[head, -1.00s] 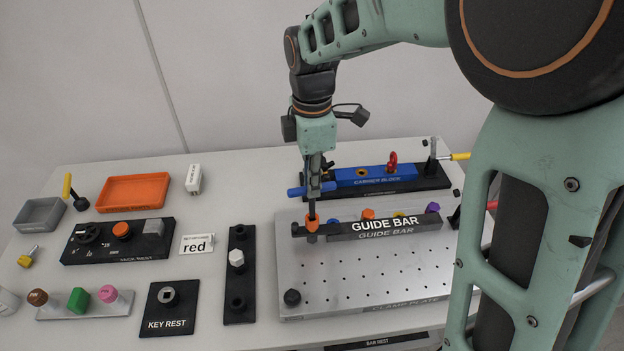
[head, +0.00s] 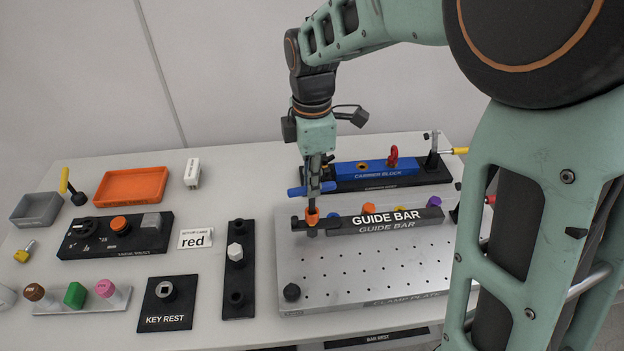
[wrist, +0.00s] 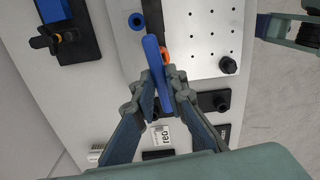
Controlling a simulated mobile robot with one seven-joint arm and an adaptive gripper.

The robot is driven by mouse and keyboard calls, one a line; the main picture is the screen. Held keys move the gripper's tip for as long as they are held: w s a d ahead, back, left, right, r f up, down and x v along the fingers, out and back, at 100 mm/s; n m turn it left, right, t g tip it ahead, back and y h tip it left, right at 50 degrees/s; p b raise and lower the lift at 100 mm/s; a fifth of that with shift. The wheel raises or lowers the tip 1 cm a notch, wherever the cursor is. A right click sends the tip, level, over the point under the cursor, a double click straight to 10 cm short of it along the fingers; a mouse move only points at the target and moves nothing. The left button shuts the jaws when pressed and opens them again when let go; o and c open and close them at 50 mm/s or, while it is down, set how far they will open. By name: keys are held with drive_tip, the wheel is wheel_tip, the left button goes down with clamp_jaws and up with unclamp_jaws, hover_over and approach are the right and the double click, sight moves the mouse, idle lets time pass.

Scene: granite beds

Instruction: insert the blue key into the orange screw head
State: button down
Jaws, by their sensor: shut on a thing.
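The blue key (head: 298,191) has a bar handle and is held by my gripper (head: 314,180), which is pointing down. In the wrist view the long blue handle (wrist: 152,58) lies between the two fingers of my gripper (wrist: 158,95). The orange screw head (head: 312,216) is at the left end of the guide bar, directly below the key. The key's lower end is at or very near the screw head; I cannot tell how far it is inside. In the wrist view part of the orange head (wrist: 165,54) shows beside the handle.
The black guide bar (head: 345,228) lies on the silver clamp plate (head: 370,270). Behind it is the blue carrier block (head: 345,175). The key rest (head: 166,317) is empty to the left. A strip with a white hex piece (head: 235,252) stands left of the plate.

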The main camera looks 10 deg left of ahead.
drive_tip(key=shift+f, duration=0.15)
drive_tip(key=c, duration=1.9)
unclamp_jaws()
wheel_tip(320, 180, up, 5)
drive_tip(key=p, duration=0.4)
